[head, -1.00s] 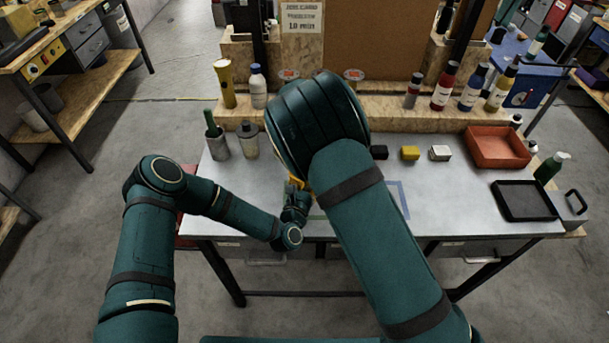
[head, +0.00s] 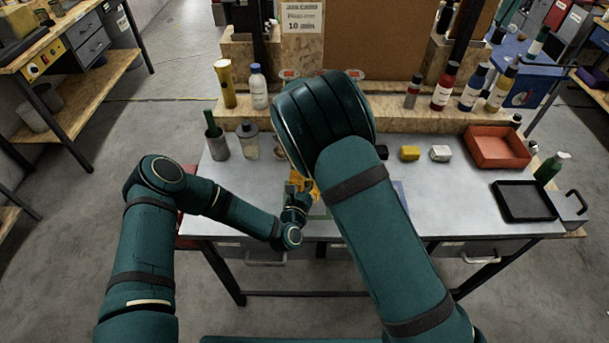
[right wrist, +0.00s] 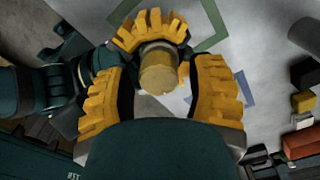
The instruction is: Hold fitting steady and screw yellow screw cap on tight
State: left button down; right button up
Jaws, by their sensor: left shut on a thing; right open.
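The yellow cap (right wrist: 158,70) shows in the right wrist view as a round, dull yellow cylinder seen from above. My right gripper (right wrist: 160,76) is open, with its ridged yellow fingers on either side of the cap and a visible gap at the right. Another yellow ridged finger pad lies just beyond the cap. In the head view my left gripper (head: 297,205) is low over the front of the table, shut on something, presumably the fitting. The fitting is hidden under the cap and fingers, so I cannot tell how the cap sits on it.
The metal table (head: 455,205) has green and blue outlines near the grippers. Small blocks, including a yellow one (head: 409,153), a red tray (head: 497,148) and a black tray (head: 524,201) stand right. A jar (head: 249,140) and a cup (head: 217,145) stand left. Bottles line the back shelf.

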jog(key=n, duration=0.9)
jog(key=shift+n, duration=0.3)
jog(key=n, duration=0.4)
jog(key=shift+n, duration=0.3)
jog(key=n, duration=0.4)
